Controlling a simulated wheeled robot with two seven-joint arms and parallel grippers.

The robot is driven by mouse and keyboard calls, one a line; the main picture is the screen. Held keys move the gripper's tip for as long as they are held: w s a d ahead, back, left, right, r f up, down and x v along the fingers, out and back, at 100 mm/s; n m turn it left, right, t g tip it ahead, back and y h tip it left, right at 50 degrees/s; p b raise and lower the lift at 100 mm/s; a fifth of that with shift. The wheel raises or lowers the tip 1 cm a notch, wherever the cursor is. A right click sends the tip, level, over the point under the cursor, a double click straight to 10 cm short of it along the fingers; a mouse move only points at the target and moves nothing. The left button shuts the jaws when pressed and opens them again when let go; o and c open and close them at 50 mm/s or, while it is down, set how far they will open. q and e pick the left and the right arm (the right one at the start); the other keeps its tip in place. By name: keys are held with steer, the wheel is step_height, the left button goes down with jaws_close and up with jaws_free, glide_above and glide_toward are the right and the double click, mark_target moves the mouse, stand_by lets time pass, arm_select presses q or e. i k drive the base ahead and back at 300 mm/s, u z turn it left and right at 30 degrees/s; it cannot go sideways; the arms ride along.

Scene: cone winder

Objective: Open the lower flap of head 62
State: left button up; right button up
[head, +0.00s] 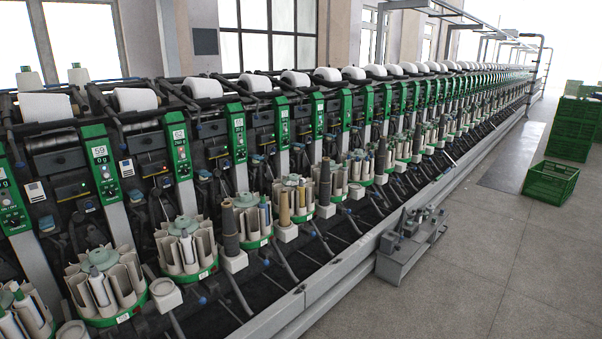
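The long cone winder runs from the left foreground to the far right. The green panel marked 59 (99,151) is readable at the left. A lower flap on this head cannot be made out among the dark parts. Neither of my grippers is in view.
A grey metal rail (330,284) runs along the machine's foot. A small grey cart (408,250) with pegs stands against it. A green crate (550,183) sits on the floor, with stacked green crates (573,128) behind. The grey floor (480,270) at the right is clear.

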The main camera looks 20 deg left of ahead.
mark_target(154, 168)
steer(key=u, duration=0.8)
steer(key=i, duration=1.3)
steer(key=u, duration=1.3)
